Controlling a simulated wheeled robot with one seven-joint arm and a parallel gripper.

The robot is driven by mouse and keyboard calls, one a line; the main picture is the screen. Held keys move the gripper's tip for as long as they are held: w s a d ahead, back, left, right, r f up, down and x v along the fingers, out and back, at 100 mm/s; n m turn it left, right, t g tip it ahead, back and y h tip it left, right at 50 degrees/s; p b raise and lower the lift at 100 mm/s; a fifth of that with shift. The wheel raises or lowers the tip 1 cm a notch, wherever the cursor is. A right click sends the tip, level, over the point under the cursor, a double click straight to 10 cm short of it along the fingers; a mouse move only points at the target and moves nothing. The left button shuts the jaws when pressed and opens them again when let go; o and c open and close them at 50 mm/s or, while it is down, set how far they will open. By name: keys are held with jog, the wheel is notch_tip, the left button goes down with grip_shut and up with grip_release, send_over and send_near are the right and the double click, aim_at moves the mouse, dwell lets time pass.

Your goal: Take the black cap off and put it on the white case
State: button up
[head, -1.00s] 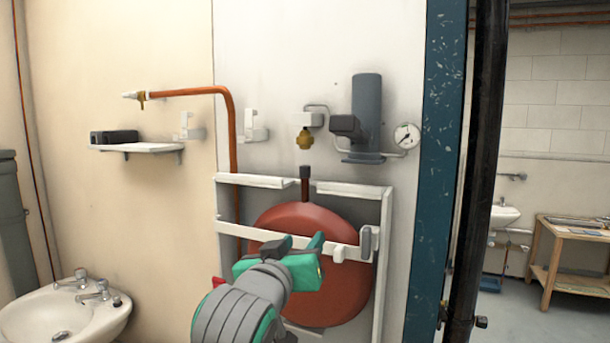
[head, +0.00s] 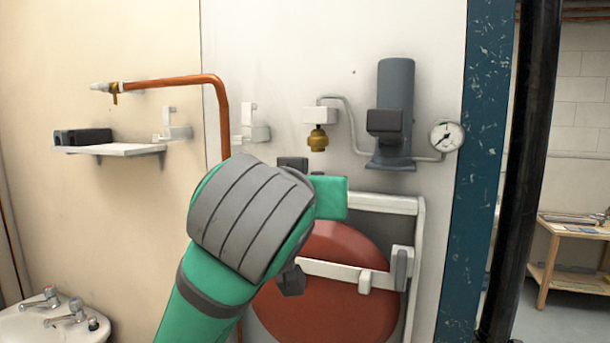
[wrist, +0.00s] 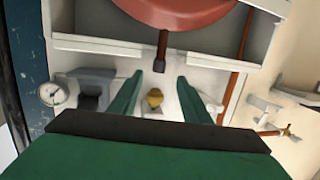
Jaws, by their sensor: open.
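The black cap (wrist: 161,62) is the dark tip on the stem of the red vessel. It shows in the wrist view, where the scene appears upside down. In the head view my arm and gripper hide it. The white case (head: 381,204) is the open white frame around the red vessel (head: 345,285), with a white bar across its front. Its ledge also shows in the wrist view (wrist: 90,44). My gripper (wrist: 160,75) is open and empty. Its green fingertips are to either side of the cap's line, with the cap near the gap; contact cannot be told.
A brass fitting (head: 318,139) hangs above the vessel and shows between my fingers in the wrist view. A grey cylinder unit (head: 395,110) and a gauge (head: 447,135) are to the right. A copper pipe (head: 224,115), a shelf (head: 110,149) and a basin are left.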

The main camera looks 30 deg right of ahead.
aim_at(318, 173)
jog(key=shift+r+x, duration=0.15)
jog(key=shift+x, duration=2.7)
jog(key=shift+r+x, duration=0.15)
jog(key=shift+x, duration=2.7)
jog(key=c, duration=1.1)
